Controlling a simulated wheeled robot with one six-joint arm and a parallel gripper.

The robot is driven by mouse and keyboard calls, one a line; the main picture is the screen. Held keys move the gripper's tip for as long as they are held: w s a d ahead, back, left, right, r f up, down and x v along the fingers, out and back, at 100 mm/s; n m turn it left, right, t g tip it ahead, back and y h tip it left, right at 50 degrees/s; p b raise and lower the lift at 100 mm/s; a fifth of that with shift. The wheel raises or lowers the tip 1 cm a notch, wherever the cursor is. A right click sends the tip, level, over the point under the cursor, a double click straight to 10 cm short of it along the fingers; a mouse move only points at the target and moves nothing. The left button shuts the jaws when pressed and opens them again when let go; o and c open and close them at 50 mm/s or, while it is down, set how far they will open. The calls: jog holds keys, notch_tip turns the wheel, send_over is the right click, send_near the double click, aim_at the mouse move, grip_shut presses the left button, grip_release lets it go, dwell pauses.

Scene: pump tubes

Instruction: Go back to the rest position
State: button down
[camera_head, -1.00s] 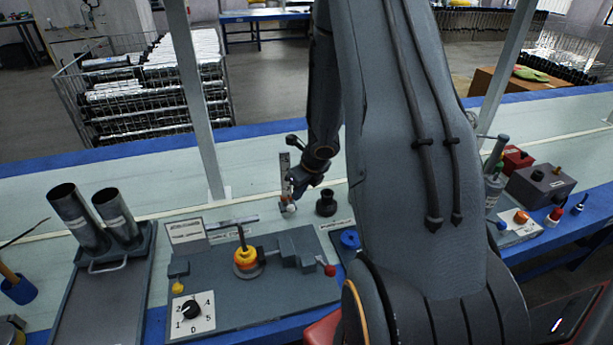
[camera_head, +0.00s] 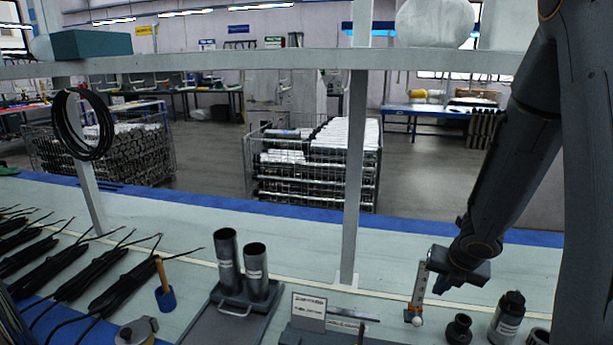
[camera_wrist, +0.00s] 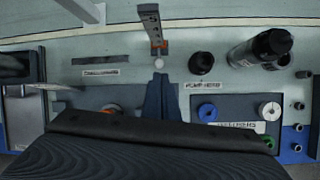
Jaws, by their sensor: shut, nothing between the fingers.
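My gripper (camera_head: 441,287) is at the right of the head view, beside a thin upright measuring post (camera_head: 419,290) with an orange part and a white ball low on it. In the wrist view my dark fingers (camera_wrist: 160,88) are together and hold nothing. The post (camera_wrist: 152,28) stands just beyond their tips there; I cannot tell whether they touch it. Two grey metal tubes (camera_head: 227,262) stand upright in a dark tray (camera_head: 205,328) to the left. The grey fixture board is mostly cut off below in the head view.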

jog(key=s+a+r+m+g, duration=0.2)
jog(key=s+a+r+m, duration=0.2)
jog(key=s+a+m, duration=0.4)
jog(key=s+a+r+m+g, duration=0.1)
jog(key=s+a+r+m, duration=0.3)
jog(key=m, duration=1.8)
jog(key=s+a, duration=0.5)
jog(key=shift+s+m+g+y, duration=0.3)
jog(key=shift+s+g, duration=0.1)
